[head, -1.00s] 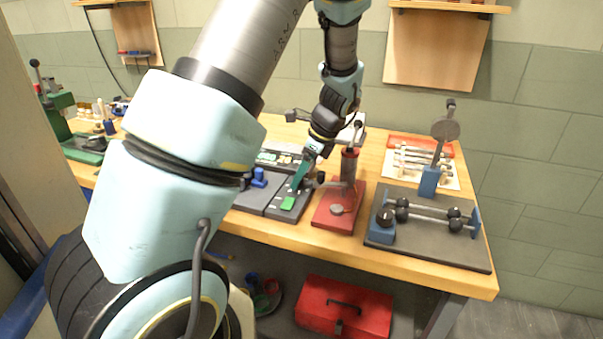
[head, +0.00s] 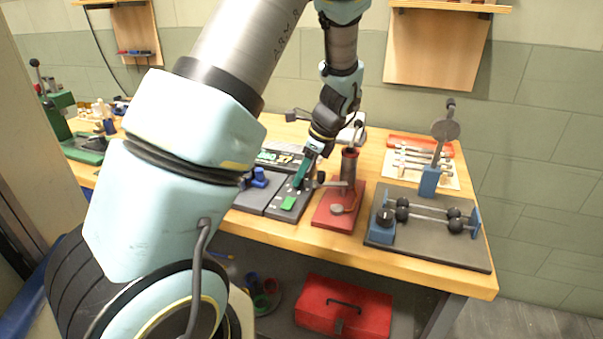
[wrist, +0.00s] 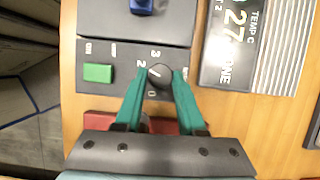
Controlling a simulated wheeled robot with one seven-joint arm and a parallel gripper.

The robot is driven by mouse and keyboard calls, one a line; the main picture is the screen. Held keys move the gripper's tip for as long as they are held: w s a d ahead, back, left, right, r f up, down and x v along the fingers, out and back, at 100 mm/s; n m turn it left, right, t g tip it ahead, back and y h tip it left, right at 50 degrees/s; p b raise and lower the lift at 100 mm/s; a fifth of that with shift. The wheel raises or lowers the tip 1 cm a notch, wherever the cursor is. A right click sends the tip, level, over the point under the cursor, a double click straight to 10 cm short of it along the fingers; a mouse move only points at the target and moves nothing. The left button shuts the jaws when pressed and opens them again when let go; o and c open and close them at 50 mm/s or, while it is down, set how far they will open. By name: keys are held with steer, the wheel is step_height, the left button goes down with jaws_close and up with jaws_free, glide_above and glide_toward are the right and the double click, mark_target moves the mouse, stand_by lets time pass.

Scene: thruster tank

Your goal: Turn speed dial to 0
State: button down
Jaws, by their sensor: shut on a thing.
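The speed dial (wrist: 160,75) is a dark round knob on a grey panel (wrist: 115,54), with the numbers 3, 2 and 0 readable around it. A pale mark shows on the knob, but I cannot tell exactly which number it points to. My gripper (wrist: 158,78) is shut on the dial, one green finger on each side of it. In the head view my gripper (head: 302,178) reaches down to the panel (head: 284,206) and hides most of the dial.
A green button (wrist: 97,73) lies left of the dial, and a temperature display (wrist: 238,35) right of it. A blue switch (wrist: 141,6) is on the neighbouring panel. In the head view, a red stand (head: 340,205) with a post is close to my gripper's right.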

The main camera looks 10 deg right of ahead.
steer(key=n+p, duration=0.1)
steer(key=n, duration=0.1)
steer(key=n+g+p, duration=0.1)
steer(key=n, duration=0.1)
steer(key=shift+w+r+n+g, duration=0.1)
steer(key=shift+w+n+g, duration=0.1)
steer(key=shift+n+g, duration=0.1)
steer(key=n+g, duration=0.1)
steer(key=n, duration=0.1)
steer(key=n+g+p, duration=0.1)
steer(key=n, duration=0.2)
steer(key=shift+w, duration=0.2)
steer(key=n+g, duration=0.1)
steer(key=n, duration=0.2)
steer(key=n+h, duration=0.1)
steer(key=n, duration=0.1)
steer(key=shift+w+a+n+g+p, duration=0.1)
steer(key=shift+w+n+g+p, duration=0.05)
steer(key=shift+n+g+p, duration=0.25)
steer(key=n, duration=0.2)
steer(key=n+h, duration=0.1)
steer(key=n, duration=0.1)
steer(key=shift+w+a+g+h, duration=0.1)
steer(key=shift+g+h, duration=0.2)
steer(key=shift+g, duration=0.1)
steer(key=shift+n, duration=0.3)
steer(key=c, duration=0.5)
jaws_free()
